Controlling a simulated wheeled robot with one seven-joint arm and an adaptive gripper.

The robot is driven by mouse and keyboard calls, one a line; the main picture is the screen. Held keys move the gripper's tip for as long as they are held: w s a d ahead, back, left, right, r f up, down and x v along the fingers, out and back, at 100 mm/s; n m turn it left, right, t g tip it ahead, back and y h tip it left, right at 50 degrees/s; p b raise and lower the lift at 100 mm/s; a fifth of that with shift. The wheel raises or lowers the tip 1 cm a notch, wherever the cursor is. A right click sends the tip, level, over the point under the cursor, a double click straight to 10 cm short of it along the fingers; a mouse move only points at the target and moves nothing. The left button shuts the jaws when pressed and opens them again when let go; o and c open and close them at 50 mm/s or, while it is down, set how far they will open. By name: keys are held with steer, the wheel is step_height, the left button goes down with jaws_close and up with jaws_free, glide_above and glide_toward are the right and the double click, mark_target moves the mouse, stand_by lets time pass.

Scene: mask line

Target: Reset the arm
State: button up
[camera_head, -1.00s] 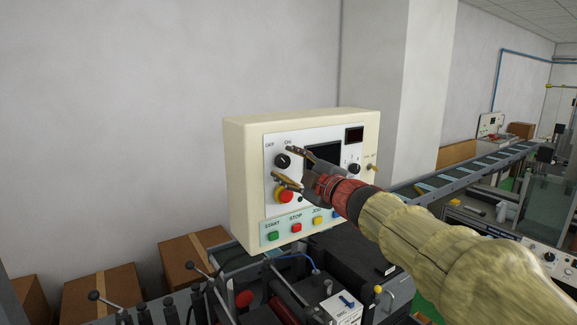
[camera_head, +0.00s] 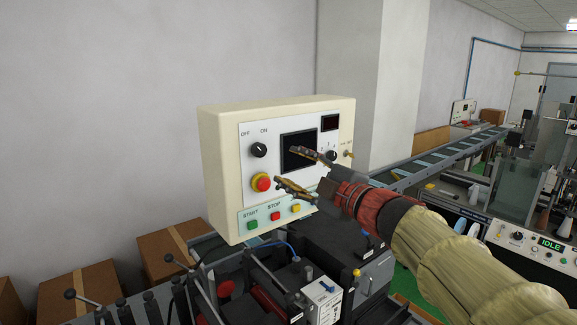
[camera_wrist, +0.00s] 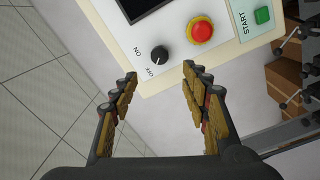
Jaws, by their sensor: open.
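My gripper (camera_head: 293,171) is open and empty in front of the cream control box, its fingers apart. In the wrist view my gripper (camera_wrist: 158,72) has the black OFF/ON knob (camera_wrist: 159,55) beyond and between its fingertips, with a gap. The control box (camera_head: 212,170) carries the OFF/ON knob (camera_head: 259,150), a red emergency button on a yellow ring (camera_head: 261,183), a dark screen (camera_head: 299,151) and a green START button (camera_head: 252,225). My fingers cover part of the screen's lower right and the panel below it. My arm reaches in from the lower right.
Machinery with levers (camera_head: 270,285) stands below the box. Cardboard boxes (camera_head: 165,250) sit along the wall at left. A conveyor (camera_head: 440,165) runs back at right, near a console reading IDLE (camera_head: 550,244). The air left of the control box is clear.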

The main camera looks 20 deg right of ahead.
steer(key=shift+d, duration=0.1)
stand_by(0.3)
steer(key=s+d+f+m+g+h, duration=0.1)
steer(key=d+f+m+h, duration=0.4)
steer(key=d, duration=0.2)
steer(key=s+d+f+m+g+h, duration=0.2)
steer(key=d+f+m+h, duration=0.3)
steer(key=d, duration=0.3)
steer(key=s+f+m+g+h+b, duration=0.1)
steer(key=s+f+m+g+b, duration=0.2)
steer(key=s+f, duration=0.45)
steer(key=s+a+f+m+g+y+b, duration=0.1)
steer(key=s+a+f+g+y+b, duration=0.1)
steer(key=s+a+f+b, duration=0.3)
steer(key=s+a+f+m+g+y+b, duration=0.2)
steer(key=s+a+f+b, duration=0.3)
steer(key=s+a+f, duration=0.8)
step_height(320, 180, down, 7)
steer(key=shift+a+f+g+y, duration=0.2)
steer(key=shift+a+g+y, duration=0.45)
steer(key=shift+g, duration=0.25)
steer(key=shift+s, duration=0.1)
steer(key=shift+c, duration=0.7)
